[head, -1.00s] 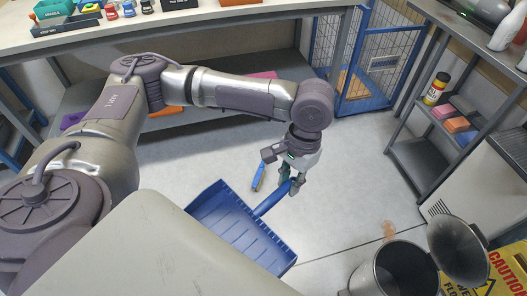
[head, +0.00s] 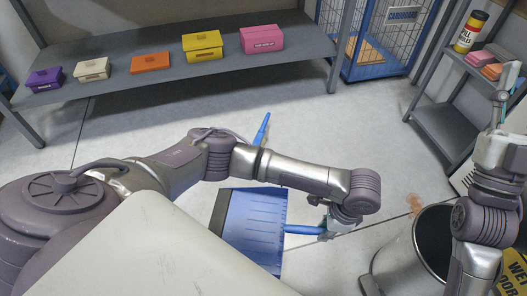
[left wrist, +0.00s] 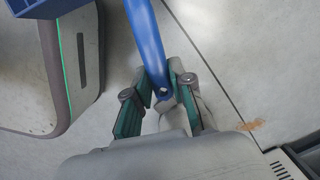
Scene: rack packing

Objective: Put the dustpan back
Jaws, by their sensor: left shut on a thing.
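The blue dustpan (head: 253,225) is in the lower middle of the head view, over the grey floor, with its handle pointing right. My left gripper (head: 330,228) is shut on the end of the handle, partly hidden by my wrist. In the left wrist view the handle (left wrist: 147,40) runs down between the two fingers of my left gripper (left wrist: 160,98). A corner of the pan (left wrist: 32,8) shows there at top left. My right gripper (head: 499,108) is upright at the right edge of the head view; its fingers are too unclear to judge.
A slim blue object (head: 262,130) lies on the floor beyond my left arm. A low shelf (head: 120,83) at the back holds several coloured boxes. A grey trash bin (head: 405,260) stands at lower right, with a yellow sign behind it. A blue wire cage (head: 385,35) and side shelf (head: 440,130) stand at right.

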